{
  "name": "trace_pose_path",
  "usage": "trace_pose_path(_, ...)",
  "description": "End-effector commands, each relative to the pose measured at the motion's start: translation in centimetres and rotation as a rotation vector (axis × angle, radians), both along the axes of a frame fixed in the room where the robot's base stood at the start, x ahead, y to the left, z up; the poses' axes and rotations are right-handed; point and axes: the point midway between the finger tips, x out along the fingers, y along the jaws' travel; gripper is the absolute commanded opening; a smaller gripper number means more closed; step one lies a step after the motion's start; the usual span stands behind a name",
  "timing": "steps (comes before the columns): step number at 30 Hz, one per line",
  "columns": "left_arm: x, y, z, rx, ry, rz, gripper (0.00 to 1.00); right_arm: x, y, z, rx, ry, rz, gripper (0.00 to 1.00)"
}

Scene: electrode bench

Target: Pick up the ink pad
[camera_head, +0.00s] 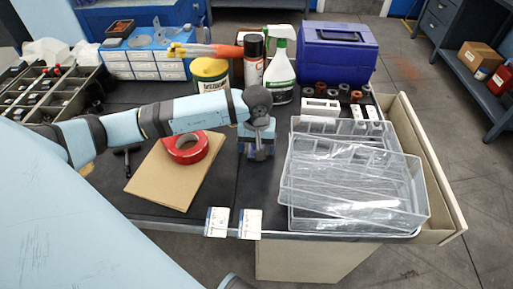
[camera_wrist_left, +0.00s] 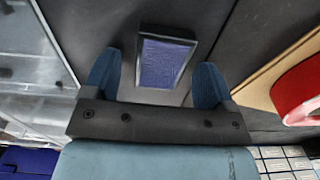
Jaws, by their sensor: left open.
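The ink pad (camera_wrist_left: 165,62) is a small dark-rimmed rectangle with a blue-violet face. It lies on the dark bench top in the left wrist view, between and slightly beyond the two blue fingertips. My left gripper (camera_head: 257,150) points down over the bench middle in the head view and mostly hides the pad there. In the left wrist view my left gripper (camera_wrist_left: 156,80) is open, with a gap on each side of the pad; it holds nothing. The height between fingertips and pad is hard to tell. My right gripper is not in view.
A red tape roll (camera_head: 187,147) on a cardboard sheet (camera_head: 160,178) lies left of the gripper. Stacked clear trays (camera_head: 350,190) stand close on the right. A yellow-green can (camera_head: 210,75), spray bottles and a blue-violet box (camera_head: 337,55) stand behind. Two labels (camera_head: 232,222) sit at the front edge.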

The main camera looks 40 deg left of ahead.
Motion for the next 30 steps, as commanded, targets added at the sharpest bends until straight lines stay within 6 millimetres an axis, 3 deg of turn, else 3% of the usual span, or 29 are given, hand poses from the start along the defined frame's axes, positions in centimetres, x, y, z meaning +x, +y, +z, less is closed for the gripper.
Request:
trace_pose_path(1,0.0,0.0,0.0,0.0,0.0,0.0,0.74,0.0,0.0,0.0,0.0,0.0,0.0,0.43)
trace_pose_path(8,0.0,0.0,0.0,0.0,0.0,0.0,0.23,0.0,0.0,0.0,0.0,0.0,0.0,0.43)
trace_pose_path(20,0.0,0.0,0.8,0.0,-0.001,0.0,0.23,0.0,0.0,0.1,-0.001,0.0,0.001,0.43)
trace_pose_path(26,0.1,0.1,3.6,0.001,-0.003,-0.001,0.23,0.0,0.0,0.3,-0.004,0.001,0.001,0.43)
trace_pose_path(30,0.1,0.1,7.3,0.002,-0.007,-0.001,0.23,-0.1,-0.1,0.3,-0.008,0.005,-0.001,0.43)
